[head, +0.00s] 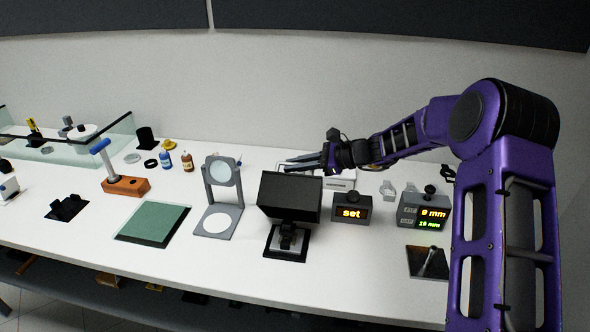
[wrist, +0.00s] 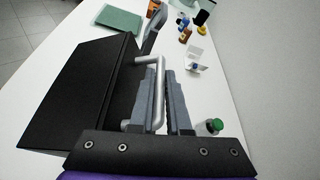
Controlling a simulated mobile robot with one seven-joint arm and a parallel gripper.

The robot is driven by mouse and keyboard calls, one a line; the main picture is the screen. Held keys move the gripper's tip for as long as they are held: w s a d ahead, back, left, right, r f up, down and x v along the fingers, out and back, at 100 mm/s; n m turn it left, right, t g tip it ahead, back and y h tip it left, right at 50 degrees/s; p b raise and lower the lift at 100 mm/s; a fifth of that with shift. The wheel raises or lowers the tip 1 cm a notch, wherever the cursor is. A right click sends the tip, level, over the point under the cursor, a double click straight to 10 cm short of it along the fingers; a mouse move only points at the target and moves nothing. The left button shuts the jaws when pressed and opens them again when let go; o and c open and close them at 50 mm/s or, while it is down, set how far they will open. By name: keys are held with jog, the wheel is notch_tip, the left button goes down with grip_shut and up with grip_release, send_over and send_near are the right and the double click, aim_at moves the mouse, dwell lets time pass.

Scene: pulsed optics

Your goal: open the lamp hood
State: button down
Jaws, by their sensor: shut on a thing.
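The lamp hood (head: 290,192) is a black box at the middle of the bench in the head view. A grey metal fitting on a dark base (head: 288,243) shows under its front. In the wrist view the hood (wrist: 72,98) fills the left side, with a bent silver handle (wrist: 158,92) on its side. My gripper (head: 288,164) reaches from the right to behind the hood's top. In the wrist view my gripper (wrist: 161,98) has its two grey fingers shut on the handle. The handle is hidden in the head view.
A box reading "set" (head: 351,209) and a grey box with number displays (head: 423,212) stand right of the hood. A grey stand with a round lens (head: 222,190) and a green mat (head: 154,224) lie to its left. Small bottles (head: 187,162) stand farther back.

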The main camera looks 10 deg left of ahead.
jog(key=shift+w+d+f+m+g, duration=0.15)
jog(key=shift+w+f+m, duration=0.15)
jog(key=shift+w, duration=0.35)
jog(key=shift+w+a+f+m+g, duration=0.1)
jog(key=shift+w+f+m+g, duration=0.2)
jog(key=shift+w, duration=0.4)
jog(key=shift+w+d+f+m+g, duration=0.15)
jog(key=shift+w+m, duration=0.25)
jog(key=shift+w, duration=0.25)
jog(key=shift+a, duration=0.1)
jog(key=c, duration=1.2)
grip_release()
jog(key=shift+o, duration=0.2)
jog(key=v, duration=1.7)
jog(key=shift+d, duration=0.3)
jog(key=shift+d, duration=0.1)
